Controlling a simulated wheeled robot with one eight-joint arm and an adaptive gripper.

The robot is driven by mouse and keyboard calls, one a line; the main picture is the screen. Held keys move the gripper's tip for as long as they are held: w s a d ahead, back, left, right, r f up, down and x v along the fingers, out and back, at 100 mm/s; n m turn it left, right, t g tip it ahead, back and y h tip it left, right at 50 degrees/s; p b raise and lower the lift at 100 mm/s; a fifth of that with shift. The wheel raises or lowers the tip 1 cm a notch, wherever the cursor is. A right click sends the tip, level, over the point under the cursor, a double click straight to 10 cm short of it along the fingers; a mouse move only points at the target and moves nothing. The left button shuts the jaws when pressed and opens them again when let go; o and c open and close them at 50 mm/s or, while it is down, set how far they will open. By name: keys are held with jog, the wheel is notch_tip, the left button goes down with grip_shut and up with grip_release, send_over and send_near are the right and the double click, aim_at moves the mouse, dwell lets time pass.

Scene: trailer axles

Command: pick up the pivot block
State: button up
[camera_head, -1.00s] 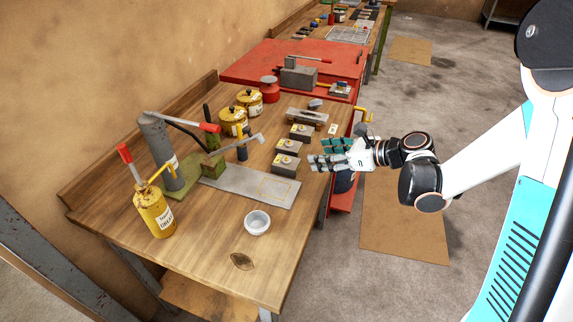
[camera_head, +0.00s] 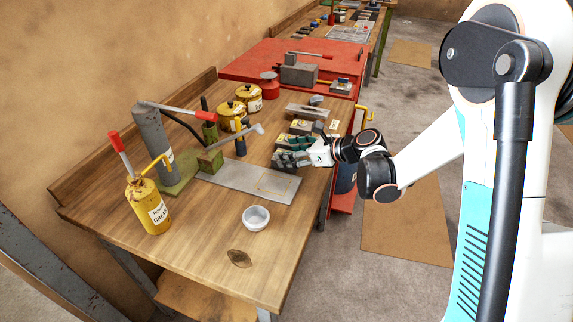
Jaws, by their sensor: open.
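My gripper (camera_head: 287,149) is open, with its teal and grey fingers pointing left over the row of small grey blocks near the right edge of the wooden bench. The far grey block (camera_head: 299,126) shows just beyond the fingers. The nearer blocks are largely hidden by the fingers; the front one (camera_head: 276,164) shows only in part. I cannot tell which of these similar blocks is the pivot block, or whether the fingers touch or surround one.
A flat grey plate (camera_head: 235,181) with a yellow outline lies in front. A white bowl (camera_head: 256,217), yellow grease can (camera_head: 148,206), grey cylinder (camera_head: 153,140) and yellow tins (camera_head: 231,117) stand on the bench. A red surface (camera_head: 250,66) lies behind. The bench's front is mostly clear.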

grip_shut()
jog(key=shift+r, duration=0.15)
